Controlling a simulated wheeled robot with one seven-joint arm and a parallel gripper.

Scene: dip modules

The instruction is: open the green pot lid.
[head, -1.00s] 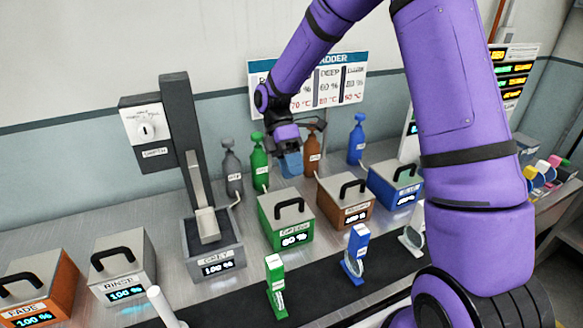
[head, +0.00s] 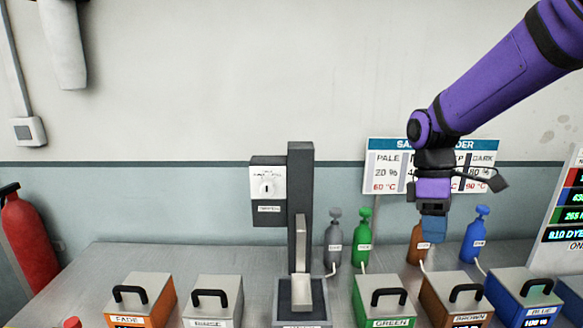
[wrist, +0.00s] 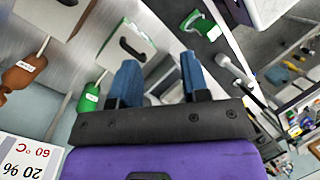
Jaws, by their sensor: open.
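The green pot (head: 370,312) stands in the row of pots on the bench. Its grey lid (head: 362,290) is down, with a black arched handle (head: 389,294) on top. The pot's lower front is cut off by the picture edge. My gripper (head: 433,232) points down in front of the brown bottle, higher in the picture and right of the green lid. In the wrist view its two blue fingers (wrist: 161,72) are apart with nothing held between them. A grey lid with a black handle (wrist: 131,47) lies beyond them, probably the green pot's.
The brown pot (head: 440,310) is close right of the green pot, and the blue pot (head: 500,295) is further right. A dark upright post (head: 300,180) stands left. Green (head: 364,245) and brown (head: 416,243) bottles stand behind. A green stand (wrist: 200,24) shows in the wrist view.

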